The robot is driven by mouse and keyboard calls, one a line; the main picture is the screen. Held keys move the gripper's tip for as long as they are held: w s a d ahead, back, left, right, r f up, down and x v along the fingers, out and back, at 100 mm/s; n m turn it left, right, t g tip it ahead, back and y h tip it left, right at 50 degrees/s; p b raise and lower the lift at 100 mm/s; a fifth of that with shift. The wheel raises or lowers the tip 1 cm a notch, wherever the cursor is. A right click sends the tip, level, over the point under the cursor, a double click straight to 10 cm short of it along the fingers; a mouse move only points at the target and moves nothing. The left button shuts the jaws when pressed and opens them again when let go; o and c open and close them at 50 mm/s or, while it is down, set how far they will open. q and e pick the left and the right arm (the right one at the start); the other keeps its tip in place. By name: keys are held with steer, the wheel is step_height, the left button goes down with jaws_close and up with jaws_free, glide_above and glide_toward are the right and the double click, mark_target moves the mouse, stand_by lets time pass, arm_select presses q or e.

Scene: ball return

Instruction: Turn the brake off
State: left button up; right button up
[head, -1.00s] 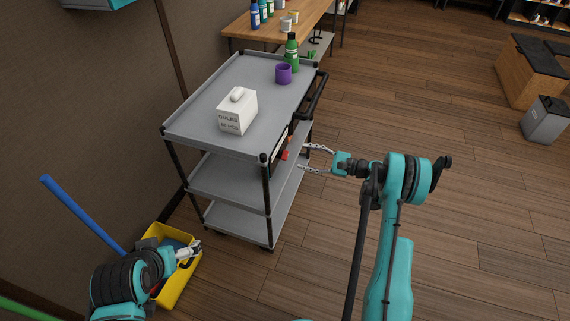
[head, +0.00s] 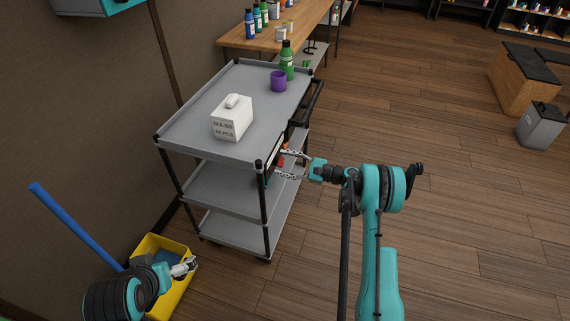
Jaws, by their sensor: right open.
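A grey three-tier cart (head: 188,123) with black posts stands left of the middle. On its right side, below the top tray, is a dark panel with a small red-orange part (head: 282,161), which looks like the brake lever. My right gripper (head: 283,164) is open at that side, its two fingers pointing left, one above and one below the red part. Whether they touch it I cannot tell. My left gripper (head: 188,266) is low at the left, over the yellow bucket; its fingers are too small to judge.
The cart's top holds a white labelled box (head: 232,118), a purple cup (head: 278,81) and a green bottle (head: 287,62). A yellow bucket (head: 176,291) and blue pole (head: 75,225) are at lower left. A wooden table (head: 290,38) stands behind.

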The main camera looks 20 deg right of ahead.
steer(key=c, duration=1.2)
steer(key=shift+o, duration=0.2)
steer(key=shift+n, duration=0.3)
steer(key=n, duration=0.5)
steer(key=shift+s+a+f+n, duration=0.1)
steer(key=shift+f+n, duration=0.05)
steer(key=shift+n, duration=0.15)
steer(key=n, duration=0.5)
steer(key=shift+f+n, duration=0.15)
steer(key=shift+n, duration=0.15)
steer(key=shift+s, duration=0.1)
steer(key=o, duration=1.2)
steer(key=shift+c, duration=0.2)
